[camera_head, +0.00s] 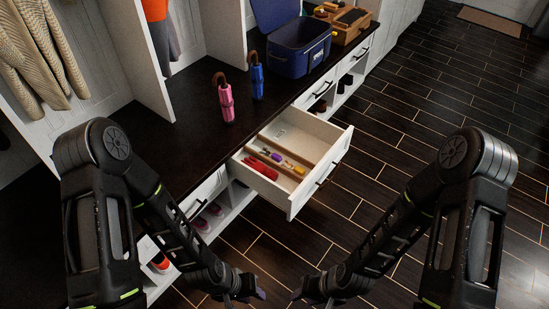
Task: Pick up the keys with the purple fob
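A white drawer (318,186) stands pulled out of the bench, with a wooden divider inside. A small purple item (276,157), which looks like the purple fob, lies in the drawer by the divider. A yellow item (288,165) lies close to its right. The keys themselves are too small to make out. My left gripper (245,296) and my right gripper (312,297) hang low at the bottom edge, in front of the drawer and apart from it. Both look open and empty, with their fingers partly cut off by the frame.
Red items (262,168) lie in the drawer's near-left part. On the dark bench top stand a pink umbrella (224,100), a blue umbrella (257,80), an open blue cooler (300,52) and a wooden box (345,22). Shoes (208,215) sit below. The tiled floor (400,120) at right is clear.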

